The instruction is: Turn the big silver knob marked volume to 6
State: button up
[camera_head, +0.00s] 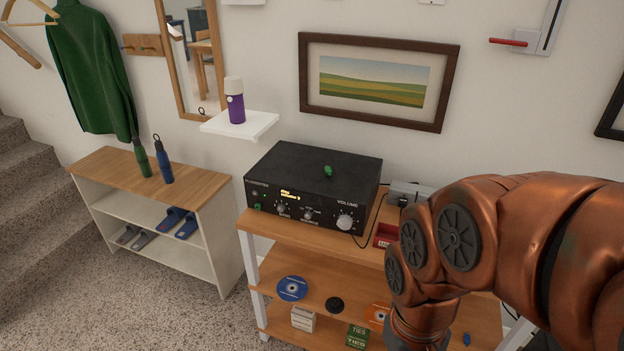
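A black amplifier (312,163) stands on the top of a wooden shelf unit. Its big silver knob (345,222) is at the right of the front panel, under the word VOLUME. The knob's pointer is too small to read. My copper arm fills the right side and bends down past the shelf's right part. My gripper is out of the picture, below the bottom edge.
Smaller knobs (308,215) sit left of the big one. A green object (328,171) lies on the amplifier. A red tray (385,236) and grey box (408,190) are to its right. Floor at left front is clear.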

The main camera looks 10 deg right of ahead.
aim_at(344, 221)
jog(key=z, duration=1.4)
jog(key=k, duration=0.8)
jog(key=u, duration=1.7)
